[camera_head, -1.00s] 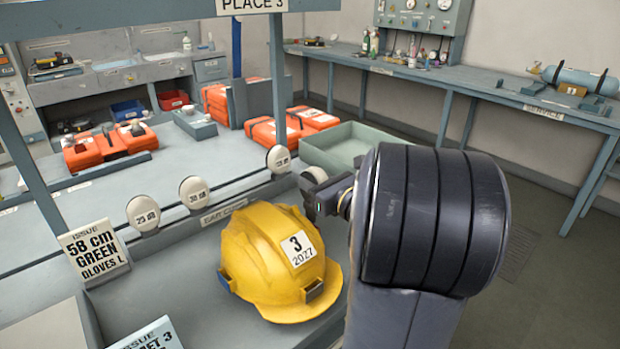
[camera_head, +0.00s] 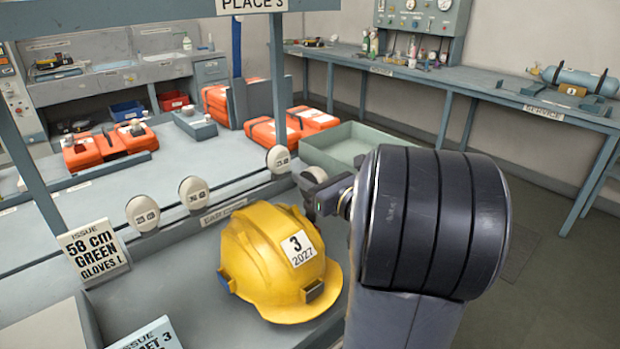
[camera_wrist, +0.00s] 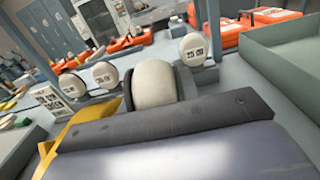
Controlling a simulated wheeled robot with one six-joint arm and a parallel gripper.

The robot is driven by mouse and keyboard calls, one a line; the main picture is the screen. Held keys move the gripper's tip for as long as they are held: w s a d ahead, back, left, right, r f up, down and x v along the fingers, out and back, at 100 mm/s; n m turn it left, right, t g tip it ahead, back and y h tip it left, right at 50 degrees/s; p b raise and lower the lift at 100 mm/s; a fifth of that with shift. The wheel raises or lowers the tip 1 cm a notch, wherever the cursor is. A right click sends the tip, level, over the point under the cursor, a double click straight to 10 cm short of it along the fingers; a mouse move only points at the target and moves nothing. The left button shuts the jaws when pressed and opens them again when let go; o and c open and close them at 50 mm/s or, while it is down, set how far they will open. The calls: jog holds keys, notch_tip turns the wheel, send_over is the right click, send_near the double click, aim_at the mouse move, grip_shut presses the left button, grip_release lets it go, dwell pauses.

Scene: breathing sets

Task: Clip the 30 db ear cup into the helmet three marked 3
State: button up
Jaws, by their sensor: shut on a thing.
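The yellow helmet (camera_head: 268,255) marked 3 sits upright on the bench, its label facing me. A yellow edge of it shows at the lower left in the wrist view (camera_wrist: 72,128). My gripper (camera_head: 318,192) is shut on a pale ear cup, just right of and behind the helmet top and apart from the rack cups. The held cup (camera_wrist: 156,84) shows large in the wrist view; its marking is not visible. Three white ear cups stand on the rack: left (camera_head: 143,212), middle (camera_head: 194,192) and right (camera_head: 279,159). Their small ratings are hard to read.
A green-grey tray (camera_head: 345,142) lies behind my gripper. Issue cards (camera_head: 92,250) stand left of the helmet. Orange cases (camera_head: 290,125) lie farther back. A grey post (camera_head: 38,150) rises at the left. Bare bench shows left of the helmet.

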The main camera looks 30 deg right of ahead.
jog(key=shift+f+b, duration=1.85)
jog(key=shift+f, duration=0.2)
jog(key=o, duration=1.2)
jog(key=shift+c, duration=0.2)
jog(key=shift+s, duration=0.15)
jog(key=s+d, duration=0.1)
jog(key=s, duration=0.9)
jog(key=shift+s+d, duration=0.2)
jog(key=shift+d, duration=0.05)
